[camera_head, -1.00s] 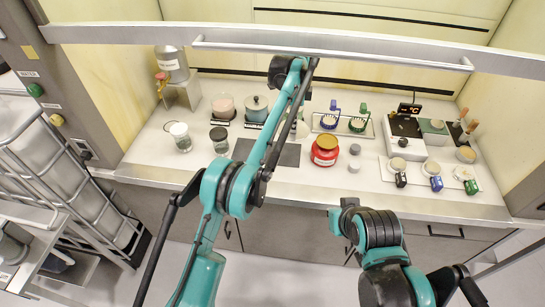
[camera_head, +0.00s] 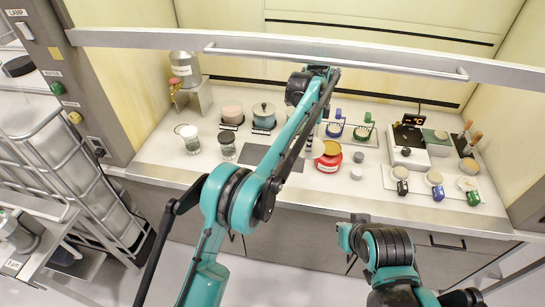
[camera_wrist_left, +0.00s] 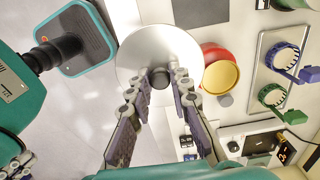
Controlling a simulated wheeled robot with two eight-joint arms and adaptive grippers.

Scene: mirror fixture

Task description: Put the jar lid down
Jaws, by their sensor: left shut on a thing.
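The jar lid (camera_wrist_left: 140,50) is a pale, shiny round disc with a dark knob at its middle. In the left wrist view, my left gripper (camera_wrist_left: 160,85) has its two fingers shut on this knob, with the disc face beyond them. The red jar has a yellow top and stands beside the lid in the wrist view (camera_wrist_left: 219,76). My left forearm hides most of the left gripper in the head view.
A dark mat (camera_head: 254,154) lies left of the red jar. Left of it stand a dark-topped jar (camera_head: 227,146) and a white jar (camera_head: 191,140). A small white piece (camera_head: 357,173) lies right of the red jar. A rack (camera_head: 366,138) with blue and green items stands behind.

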